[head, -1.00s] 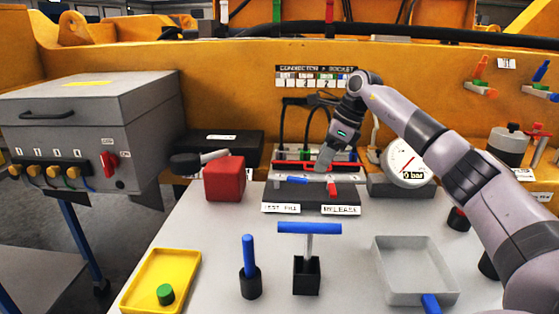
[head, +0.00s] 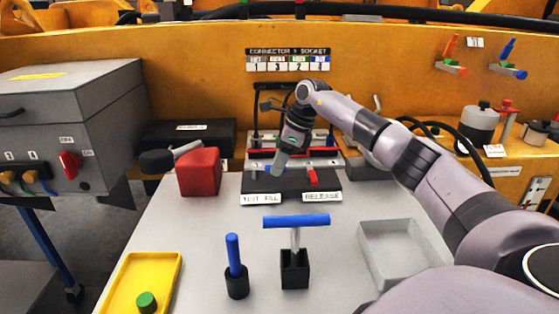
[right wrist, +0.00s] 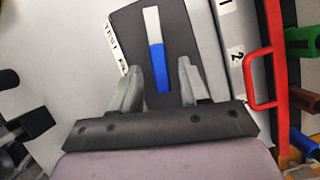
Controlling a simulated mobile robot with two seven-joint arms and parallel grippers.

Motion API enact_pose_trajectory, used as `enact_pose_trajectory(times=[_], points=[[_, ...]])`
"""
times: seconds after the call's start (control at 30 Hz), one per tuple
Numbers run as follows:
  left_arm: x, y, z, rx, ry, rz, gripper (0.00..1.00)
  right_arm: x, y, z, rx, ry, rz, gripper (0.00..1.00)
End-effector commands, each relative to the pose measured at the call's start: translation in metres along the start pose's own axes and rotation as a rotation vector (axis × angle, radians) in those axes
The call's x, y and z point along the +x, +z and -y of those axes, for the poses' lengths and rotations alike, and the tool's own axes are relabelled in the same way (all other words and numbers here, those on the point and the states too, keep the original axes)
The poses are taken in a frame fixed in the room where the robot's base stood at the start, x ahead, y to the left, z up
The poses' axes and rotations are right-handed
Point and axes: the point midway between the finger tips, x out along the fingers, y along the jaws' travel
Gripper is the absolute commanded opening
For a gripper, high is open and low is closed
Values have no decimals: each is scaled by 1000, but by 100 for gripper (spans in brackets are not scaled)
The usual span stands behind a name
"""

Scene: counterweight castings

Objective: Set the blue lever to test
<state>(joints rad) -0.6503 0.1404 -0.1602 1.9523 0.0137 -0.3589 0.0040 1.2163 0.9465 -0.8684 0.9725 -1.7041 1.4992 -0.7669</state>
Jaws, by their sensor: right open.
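The blue lever (head: 257,168) is on a dark block (head: 270,185) at the back of the table, above a "TEST FILL" label (head: 260,199). In the right wrist view, the blue lever (right wrist: 156,66) has a pale end and a blue end. My right gripper (head: 277,167) is over the block. In its wrist view, my right gripper (right wrist: 160,66) is open with the blue part between its fingers, a gap showing on each side. A red lever (head: 313,177) stands to the right, above a "RELEASE" label (head: 322,195). My left gripper is not in view.
A red block (head: 199,172) is left of the lever block. A blue T-handle (head: 296,222), a blue peg (head: 233,250), a yellow tray (head: 166,270) and a grey tray (head: 404,250) are in front. In the right wrist view, a red bar handle (right wrist: 276,80) is close on the right.

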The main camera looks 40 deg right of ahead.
Motion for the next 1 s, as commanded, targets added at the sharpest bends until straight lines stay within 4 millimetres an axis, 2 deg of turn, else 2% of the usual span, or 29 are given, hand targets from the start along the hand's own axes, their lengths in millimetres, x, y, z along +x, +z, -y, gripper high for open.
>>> enact_pose_trajectory(times=[0.17,0.2,0.27,0.3,0.33,0.7,1.0], points=[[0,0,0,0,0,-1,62,0,0,0,0,0,0,45],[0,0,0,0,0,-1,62,0,0,0,0,0,0,38],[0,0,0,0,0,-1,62,0,0,0,0,0,0,19],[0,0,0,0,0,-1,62,0,0,0,0,0,0,6],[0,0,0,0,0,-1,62,0,0,0,0,0,0,0],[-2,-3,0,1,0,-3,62,-1,1,-2,25,-11,0,0],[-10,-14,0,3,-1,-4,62,-2,3,-14,180,-77,0,0]])
